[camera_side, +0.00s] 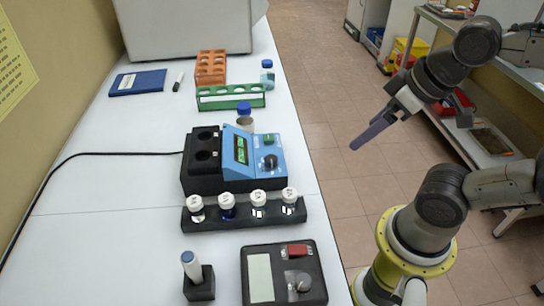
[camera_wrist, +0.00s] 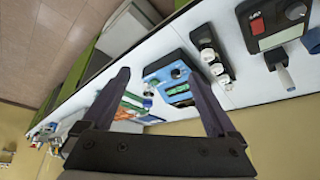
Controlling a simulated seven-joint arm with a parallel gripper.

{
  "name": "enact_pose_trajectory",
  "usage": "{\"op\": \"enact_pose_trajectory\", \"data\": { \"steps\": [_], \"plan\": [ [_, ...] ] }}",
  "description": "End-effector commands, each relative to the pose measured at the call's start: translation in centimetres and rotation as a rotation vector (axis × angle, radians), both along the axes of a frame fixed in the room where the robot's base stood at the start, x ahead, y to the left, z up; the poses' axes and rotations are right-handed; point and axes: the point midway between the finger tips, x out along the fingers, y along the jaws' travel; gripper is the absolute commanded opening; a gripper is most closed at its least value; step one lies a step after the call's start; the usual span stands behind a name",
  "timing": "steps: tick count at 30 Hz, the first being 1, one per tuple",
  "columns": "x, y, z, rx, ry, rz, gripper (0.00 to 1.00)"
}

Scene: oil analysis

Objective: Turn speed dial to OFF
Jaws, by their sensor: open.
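Two devices on the bench carry a round knob, and I cannot read which is labelled speed. The blue and black device (camera_side: 241,152) has a small green display and a black dial (camera_side: 271,161). The dark box (camera_side: 285,272) at the front has a pale panel, a red switch (camera_side: 297,250) and a grey knob (camera_side: 303,283). In the wrist view the blue device (camera_wrist: 180,88) shows between my fingers and the dark box (camera_wrist: 270,22) is at upper right. My gripper (camera_side: 357,145) is open and empty, right of the bench over the floor, touching neither device.
A black rack (camera_side: 242,222) of several white-capped vials stands between the two devices. A green rack (camera_side: 231,101), an orange rack (camera_side: 211,68) and blue-capped bottles stand behind. A pen-like tool in a black stand (camera_side: 200,283) is left of the dark box.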

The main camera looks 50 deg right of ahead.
Motion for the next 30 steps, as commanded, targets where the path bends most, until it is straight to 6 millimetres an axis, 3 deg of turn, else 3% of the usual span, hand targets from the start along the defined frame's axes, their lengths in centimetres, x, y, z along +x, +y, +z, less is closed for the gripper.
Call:
{"op": "enact_pose_trajectory", "data": {
  "steps": [1,4,8,13,18,24,30],
  "plan": [
    [0.0,0.0,0.0,0.0,0.001,0.0,0.84],
    [-0.3,0.0,0.3,0.0,0.015,-0.001,0.69],
    [1.0,0.1,2.5,0.001,0.031,0.003,0.69],
    [4.6,0.6,5.0,-0.001,0.118,0.027,0.69],
    [9.4,1.7,5.9,-0.006,0.229,0.062,0.69],
    [15.2,3.6,4.6,-0.019,0.36,0.108,0.69],
    [18.7,5.2,1.7,-0.032,0.45,0.14,0.69]
  ]
}}
